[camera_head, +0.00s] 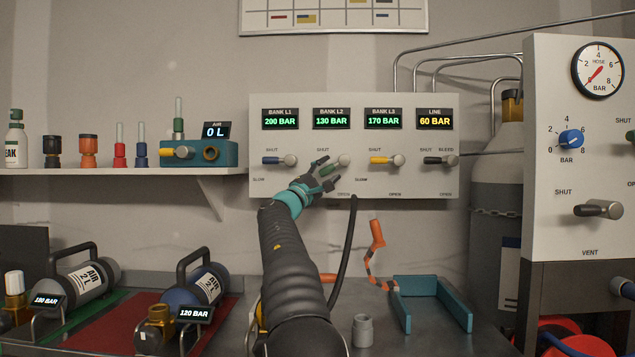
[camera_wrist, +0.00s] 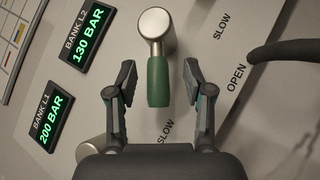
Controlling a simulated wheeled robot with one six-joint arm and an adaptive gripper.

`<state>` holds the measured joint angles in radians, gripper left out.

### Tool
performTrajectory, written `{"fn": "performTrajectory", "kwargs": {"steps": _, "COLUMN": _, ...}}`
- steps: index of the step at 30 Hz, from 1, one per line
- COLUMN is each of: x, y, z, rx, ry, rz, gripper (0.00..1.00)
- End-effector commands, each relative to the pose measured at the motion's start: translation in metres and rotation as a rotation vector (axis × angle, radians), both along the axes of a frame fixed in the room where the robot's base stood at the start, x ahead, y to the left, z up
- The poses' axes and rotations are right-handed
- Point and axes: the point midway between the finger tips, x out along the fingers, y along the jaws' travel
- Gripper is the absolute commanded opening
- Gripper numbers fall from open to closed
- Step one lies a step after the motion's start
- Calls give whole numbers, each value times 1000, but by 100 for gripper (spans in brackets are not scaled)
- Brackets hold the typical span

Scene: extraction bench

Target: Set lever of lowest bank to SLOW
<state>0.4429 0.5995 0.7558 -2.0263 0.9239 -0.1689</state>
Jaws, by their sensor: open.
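On the white panel (camera_head: 300,185), BANK L2 reads 130 BAR (camera_head: 332,121), the lowest of the three banks; L1 reads 200 and L3 reads 170. The L2 lever has a green handle (camera_wrist: 158,82) on a metal knob (camera_head: 344,160). The handle tilts down-left from the knob, away from level, and points roughly towards the SLOW label (camera_wrist: 166,131) in the wrist view. My gripper (camera_wrist: 158,78) is open, with one finger on each side of the green handle and visible gaps. In the head view my gripper (camera_head: 325,177) partly covers the lever and its label.
A black LINE lever (camera_head: 437,160) is further right. A dark hose (camera_head: 347,240) hangs below the panel. A teal tray (camera_head: 432,297) stands on the bench.

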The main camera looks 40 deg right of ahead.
Motion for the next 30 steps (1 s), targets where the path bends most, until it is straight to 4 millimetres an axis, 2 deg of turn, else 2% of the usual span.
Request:
{"fn": "performTrajectory", "kwargs": {"steps": 8, "x": -4, "y": 26, "z": -12, "rx": -2, "ry": 2, "rz": 3, "gripper": 52}}
{"fn": "performTrajectory", "kwargs": {"steps": 21, "x": -15, "y": 84, "z": -44, "rx": 0, "ry": -1, "rz": 3, "gripper": 52}}
{"fn": "performTrajectory", "kwargs": {"steps": 30, "x": -18, "y": 101, "z": -54, "rx": -2, "ry": -1, "rz": 1, "gripper": 52}}
